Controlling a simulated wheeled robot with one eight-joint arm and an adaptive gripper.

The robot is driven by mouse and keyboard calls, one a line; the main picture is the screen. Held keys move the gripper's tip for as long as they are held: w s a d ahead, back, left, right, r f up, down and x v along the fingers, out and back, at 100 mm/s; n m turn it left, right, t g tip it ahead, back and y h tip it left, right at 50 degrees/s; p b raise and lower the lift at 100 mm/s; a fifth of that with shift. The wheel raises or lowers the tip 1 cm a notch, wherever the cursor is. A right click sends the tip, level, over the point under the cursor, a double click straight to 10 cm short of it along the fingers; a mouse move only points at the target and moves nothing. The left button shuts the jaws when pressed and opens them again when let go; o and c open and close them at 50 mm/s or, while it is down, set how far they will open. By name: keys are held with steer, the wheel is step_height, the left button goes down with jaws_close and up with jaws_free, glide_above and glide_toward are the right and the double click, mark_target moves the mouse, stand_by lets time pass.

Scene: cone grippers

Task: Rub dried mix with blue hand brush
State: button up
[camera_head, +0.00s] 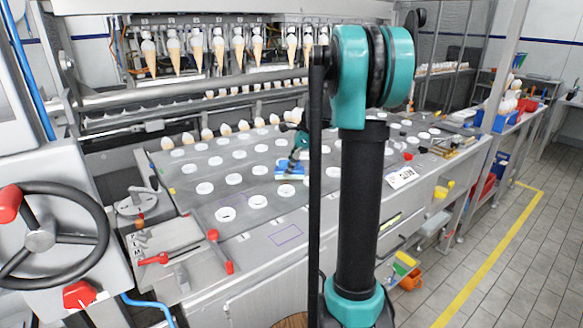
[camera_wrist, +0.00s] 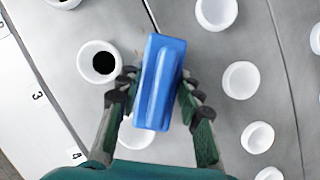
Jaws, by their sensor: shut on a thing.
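The blue hand brush (camera_wrist: 160,75) is between the two dark fingers of my gripper (camera_wrist: 155,95) in the wrist view, and the fingers are shut on it. In the head view the blue brush (camera_head: 290,170) is low over the grey machine plate (camera_head: 230,175), below my gripper (camera_head: 298,153). I cannot tell whether its bristles touch the plate. A faint tan trace (camera_wrist: 138,54) shows beside the brush's upper left edge; it may be dried mix. The brush hides the plate under it.
White round cups (camera_wrist: 99,61) sit in rows across the plate, close around the brush. Cones (camera_head: 197,47) hang from holders at the back. Red-handled levers (camera_head: 212,235) and a black handwheel (camera_head: 40,240) stand at the left. A white label card (camera_head: 401,177) lies to the right.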

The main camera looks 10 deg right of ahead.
steer(key=shift+s+a+f, duration=0.1)
steer(key=shift+s+a, duration=0.3)
steer(key=shift+a, duration=0.55)
steer(key=shift+s+a+f, duration=0.1)
steer(key=shift+s+a, duration=0.25)
steer(key=shift+a, duration=0.55)
steer(key=shift+s+a+f, duration=0.1)
steer(key=shift+s+a, duration=0.3)
steer(key=shift+a, duration=0.55)
steer(key=shift+s+a, duration=0.15)
steer(key=shift+a, duration=0.1)
steer(key=shift+c, duration=0.7)
steer(key=shift+r, duration=0.1)
step_height(320, 180, up, 2)
jaws_close()
steer(key=shift+r, duration=1.95)
steer(key=shift+r, duration=1.5)
